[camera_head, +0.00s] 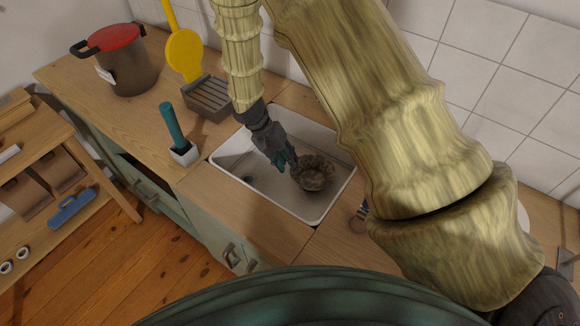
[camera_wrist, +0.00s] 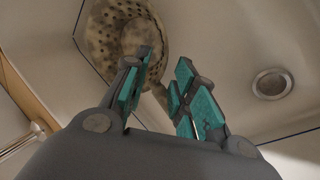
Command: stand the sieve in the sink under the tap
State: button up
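The sieve (camera_head: 314,178) is a brown, perforated bowl inside the white sink (camera_head: 240,184), towards the right side. It also shows in the wrist view (camera_wrist: 112,40), just beyond my fingertips. My gripper (camera_head: 288,163) reaches down into the sink at the sieve's left edge. In the wrist view my gripper (camera_wrist: 165,60) has its teal-padded fingers spread apart with a gap between them. A short brown piece, perhaps the sieve's handle, shows between the fingers; I cannot tell whether they touch it. I see no tap; my arm covers part of the area behind the sink.
A drain (camera_wrist: 272,83) lies in the sink floor. Left of the sink are a grey slotted rack (camera_head: 208,98), a teal-handled brush in a holder (camera_head: 184,153), a yellow utensil (camera_head: 185,52) and a red-lidded pot (camera_head: 128,65). A tiled wall stands behind.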

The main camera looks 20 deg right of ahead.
jog(key=b+v, duration=0.1)
jog(key=v, duration=0.7)
jog(key=shift+r+b, duration=0.2)
jog(key=shift+b, duration=0.15)
jog(key=shift+a, duration=0.2)
